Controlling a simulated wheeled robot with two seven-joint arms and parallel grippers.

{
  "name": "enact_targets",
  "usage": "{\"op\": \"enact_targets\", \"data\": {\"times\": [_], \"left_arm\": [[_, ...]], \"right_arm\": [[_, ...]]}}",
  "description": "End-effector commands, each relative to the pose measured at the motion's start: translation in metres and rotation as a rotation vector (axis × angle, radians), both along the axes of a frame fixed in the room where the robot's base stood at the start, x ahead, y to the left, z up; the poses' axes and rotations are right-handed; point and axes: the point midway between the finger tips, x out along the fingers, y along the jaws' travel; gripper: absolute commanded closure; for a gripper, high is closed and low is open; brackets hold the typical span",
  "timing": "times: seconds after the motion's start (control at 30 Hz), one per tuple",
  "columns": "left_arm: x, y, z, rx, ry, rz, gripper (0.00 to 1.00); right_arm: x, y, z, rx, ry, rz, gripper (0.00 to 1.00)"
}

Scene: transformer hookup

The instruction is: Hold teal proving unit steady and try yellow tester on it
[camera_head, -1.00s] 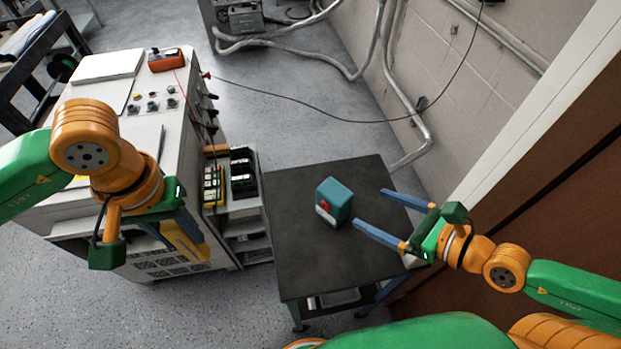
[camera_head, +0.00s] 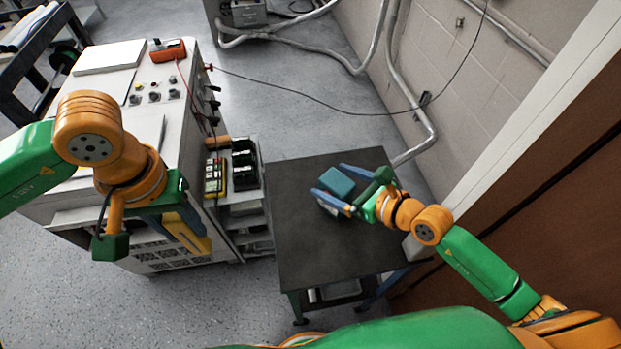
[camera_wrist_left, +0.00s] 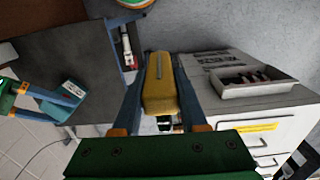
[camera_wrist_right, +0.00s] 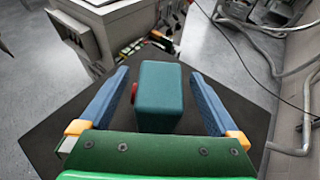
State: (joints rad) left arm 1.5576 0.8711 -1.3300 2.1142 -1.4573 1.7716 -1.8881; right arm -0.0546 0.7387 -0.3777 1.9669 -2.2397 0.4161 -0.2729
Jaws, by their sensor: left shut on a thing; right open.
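The teal proving unit (camera_head: 337,182) stands on the small dark table. My right gripper (camera_head: 329,181) is open with its blue fingers on either side of the unit. In the right wrist view the teal unit (camera_wrist_right: 160,95) sits between the spread fingers, with visible gaps on both sides and a red button on its left face. My left gripper (camera_head: 178,222) is shut on the yellow tester (camera_head: 190,237), left of the table and beside the white cabinet. The tester (camera_wrist_left: 160,85) also shows between the fingers in the left wrist view.
The dark table (camera_head: 300,250) is otherwise clear. The white cabinet (camera_head: 110,100) at left carries an orange meter (camera_head: 168,50) with a lead. A shelf with black and yellow items (camera_head: 215,178) stands between cabinet and table. A wall with conduit is behind at right.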

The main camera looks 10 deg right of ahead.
Motion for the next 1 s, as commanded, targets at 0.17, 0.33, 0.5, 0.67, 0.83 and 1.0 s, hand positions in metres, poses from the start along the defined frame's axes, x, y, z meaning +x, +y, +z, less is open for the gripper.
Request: {"op": "enact_targets", "data": {"times": [0.17,0.33,0.5,0.67,0.83,1.0], "left_arm": [[0.0,-0.0001,0.0001,0.0,0.0,0.0,1.0],[0.0,0.0,0.0001,0.0,0.0,0.0,1.0],[0.0,0.0,0.0,0.0,0.0,0.0,1.0],[0.0,0.0,0.0,0.0,0.0,0.0,1.0],[0.0,0.0,0.0,0.0,0.0,0.0,1.0],[0.0,0.0,0.0,0.0,0.0,0.0,1.0]], "right_arm": [[0.0001,0.0,-0.0003,0.0,0.0,0.0,0.03],[0.0001,-0.0002,-0.0002,0.0,0.0,-0.001,0.4],[0.0001,-0.0004,-0.0002,0.0,0.0,-0.001,0.86],[0.0,-0.0005,-0.0002,0.0,0.0,-0.001,0.08],[0.0,-0.0005,-0.0002,0.0,0.0,-0.001,0.07],[0.0,-0.0005,-0.0001,0.0,0.0,-0.001,0.07]]}}
